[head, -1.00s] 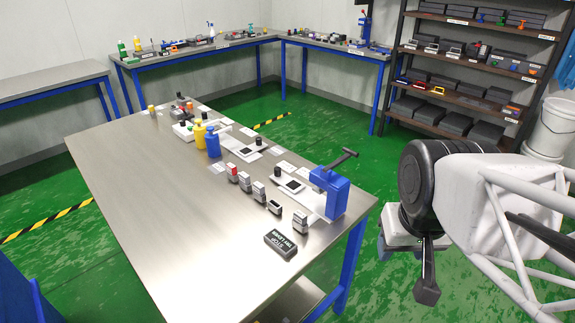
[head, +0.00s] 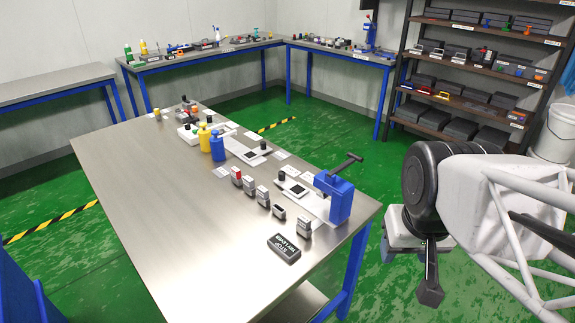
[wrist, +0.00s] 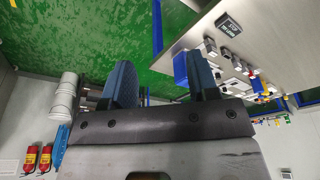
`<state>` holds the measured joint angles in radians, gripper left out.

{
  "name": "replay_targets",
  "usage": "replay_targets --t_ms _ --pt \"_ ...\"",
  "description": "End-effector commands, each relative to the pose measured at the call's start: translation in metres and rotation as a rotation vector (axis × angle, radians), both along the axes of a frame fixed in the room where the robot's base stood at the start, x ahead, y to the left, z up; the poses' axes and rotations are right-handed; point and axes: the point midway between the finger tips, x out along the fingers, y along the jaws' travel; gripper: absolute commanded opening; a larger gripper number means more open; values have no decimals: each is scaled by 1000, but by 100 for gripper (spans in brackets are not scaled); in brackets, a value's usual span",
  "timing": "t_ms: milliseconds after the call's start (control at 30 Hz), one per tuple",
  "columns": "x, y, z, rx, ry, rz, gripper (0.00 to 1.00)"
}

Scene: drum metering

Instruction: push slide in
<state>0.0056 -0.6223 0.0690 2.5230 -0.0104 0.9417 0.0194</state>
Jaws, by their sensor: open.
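Two low white plates, each with a black square and a black knob, lie on the steel table: a nearer one (head: 293,187) beside the blue lever press (head: 335,197) and a farther one (head: 248,150). I cannot tell which part is the slide or how far in it sits. My gripper (wrist: 162,82) is open and empty, its two dark blue fingers apart in the wrist view. In the head view my gripper (head: 430,290) hangs over the green floor, right of the table and away from everything on it.
A row of stamps (head: 262,196) and a black labelled block (head: 284,248) stand on the near part of the table (head: 180,215). The table's left half is clear. Shelves (head: 470,90) stand at the back right.

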Motion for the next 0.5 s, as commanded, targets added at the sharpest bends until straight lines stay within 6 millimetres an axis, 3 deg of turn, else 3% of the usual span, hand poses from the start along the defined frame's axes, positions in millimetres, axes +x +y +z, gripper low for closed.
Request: replay_targets --t_ms 267,500 --pt "36 5 10 4 16 3 54" --pt "86 14 21 8 36 6 54"
